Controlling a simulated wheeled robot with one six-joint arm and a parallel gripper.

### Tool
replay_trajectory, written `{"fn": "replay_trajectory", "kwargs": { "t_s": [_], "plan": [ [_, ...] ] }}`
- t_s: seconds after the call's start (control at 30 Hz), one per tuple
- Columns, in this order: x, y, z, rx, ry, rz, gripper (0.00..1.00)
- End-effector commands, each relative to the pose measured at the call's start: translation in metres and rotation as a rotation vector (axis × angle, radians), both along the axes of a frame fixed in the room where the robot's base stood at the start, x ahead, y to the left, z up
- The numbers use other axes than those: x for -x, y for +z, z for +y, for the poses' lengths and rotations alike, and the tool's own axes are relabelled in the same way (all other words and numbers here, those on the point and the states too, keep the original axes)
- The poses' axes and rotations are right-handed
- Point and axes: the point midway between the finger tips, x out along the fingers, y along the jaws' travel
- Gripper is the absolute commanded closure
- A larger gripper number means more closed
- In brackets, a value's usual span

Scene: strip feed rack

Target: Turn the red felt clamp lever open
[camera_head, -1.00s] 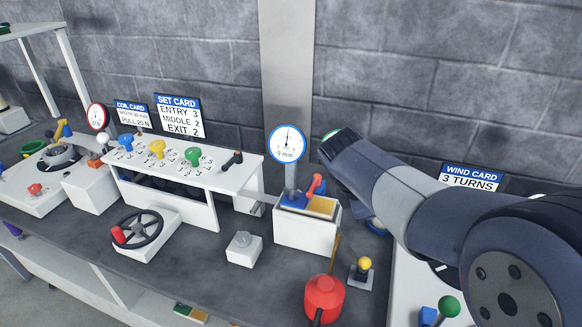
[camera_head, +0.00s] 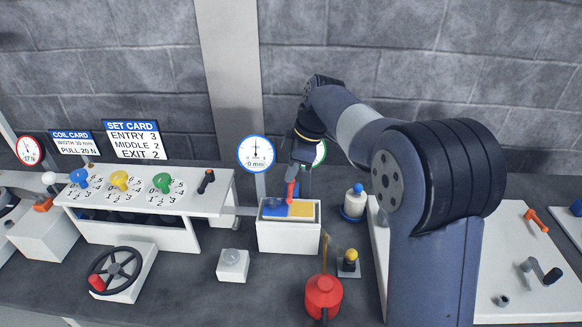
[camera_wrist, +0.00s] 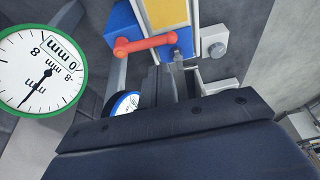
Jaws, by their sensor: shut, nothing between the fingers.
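The red felt clamp lever (camera_head: 290,192) stands on top of a white box (camera_head: 289,238) with a blue pad and a yellow pad (camera_head: 303,211). In the wrist view the red lever (camera_wrist: 146,44) lies across the blue part (camera_wrist: 122,22), with a round knob at its left end. My gripper (camera_head: 302,184) is above and just behind the box, close to the lever. In the wrist view my gripper (camera_wrist: 170,72) is shut and empty, its fingertips just below the lever's right end. I cannot tell whether they touch it.
A blue-rimmed dial gauge (camera_head: 256,154) stands at the box's back left. A green-rimmed gauge (camera_wrist: 30,70) is close to my gripper in the wrist view. A blue-and-white bottle (camera_head: 354,202), a yellow-knobbed stick (camera_head: 351,256) and a red can (camera_head: 323,294) stand nearby.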

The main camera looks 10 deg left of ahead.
Motion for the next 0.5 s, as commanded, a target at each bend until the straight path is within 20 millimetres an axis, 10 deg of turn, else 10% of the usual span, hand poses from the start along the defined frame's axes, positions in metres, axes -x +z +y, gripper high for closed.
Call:
{"fn": "replay_trajectory", "kwargs": {
  "t_s": [0.5],
  "plan": [
    [0.002,-0.062,0.02,0.001,0.001,0.001,1.0]
  ]
}}
